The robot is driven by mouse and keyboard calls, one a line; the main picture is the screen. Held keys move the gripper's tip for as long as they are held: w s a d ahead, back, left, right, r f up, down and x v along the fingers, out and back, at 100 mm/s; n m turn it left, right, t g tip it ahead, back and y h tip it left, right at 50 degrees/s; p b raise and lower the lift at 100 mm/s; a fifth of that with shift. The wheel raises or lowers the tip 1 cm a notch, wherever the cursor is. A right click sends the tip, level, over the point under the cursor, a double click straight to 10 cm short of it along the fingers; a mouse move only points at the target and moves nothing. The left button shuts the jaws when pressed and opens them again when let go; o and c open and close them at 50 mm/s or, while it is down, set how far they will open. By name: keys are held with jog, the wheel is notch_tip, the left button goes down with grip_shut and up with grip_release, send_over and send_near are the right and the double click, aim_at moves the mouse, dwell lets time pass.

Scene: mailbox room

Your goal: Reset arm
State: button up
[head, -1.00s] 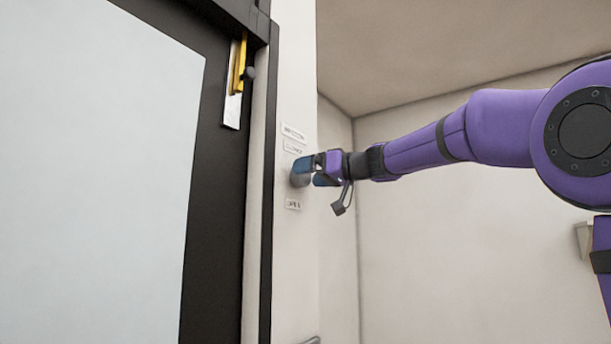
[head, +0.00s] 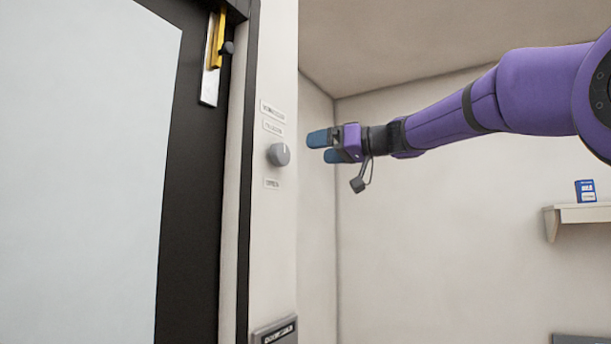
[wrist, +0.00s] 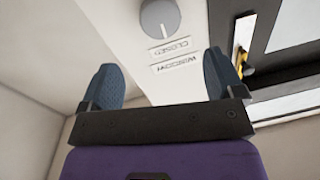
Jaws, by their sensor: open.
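My purple arm reaches in from the right in the head view. My gripper (head: 322,147) is open and empty, with its blue fingers pointing left. It is apart from the grey round knob (head: 279,154) on the wall panel, just to the right of it. In the wrist view, the two blue fingers (wrist: 163,85) are spread wide with nothing between them. The knob also shows in the wrist view (wrist: 160,18), beyond the fingers near the top edge.
A dark-framed door (head: 190,170) with a pale pane and a yellow-and-silver latch (head: 215,55) stands left. Labels sit above and below the knob. A slot plate (head: 275,331) is below. A wall shelf (head: 580,214) holds a blue box (head: 586,191) at right.

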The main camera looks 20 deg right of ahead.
jog(key=s+a+f+m+g+h, duration=0.2)
jog(key=s+f+g+h, duration=0.1)
jog(key=s+f, duration=0.65)
jog(key=s+a+f+m+g+h, duration=0.25)
jog(key=s+f, duration=0.35)
jog(key=f, duration=0.6)
jog(key=s+d+f+m+g+h, duration=0.1)
jog(key=s+d+f+h, duration=0.1)
jog(key=s+f, duration=0.5)
jog(key=s+d+f+m+g+h, duration=0.1)
jog(key=s+d+f+g+h, duration=0.1)
jog(key=s+f+h, duration=0.2)
jog(key=s+f, duration=0.3)
jog(key=f, duration=0.4)
jog(key=shift+d+f, duration=0.15)
jog(key=shift+f, duration=0.1)
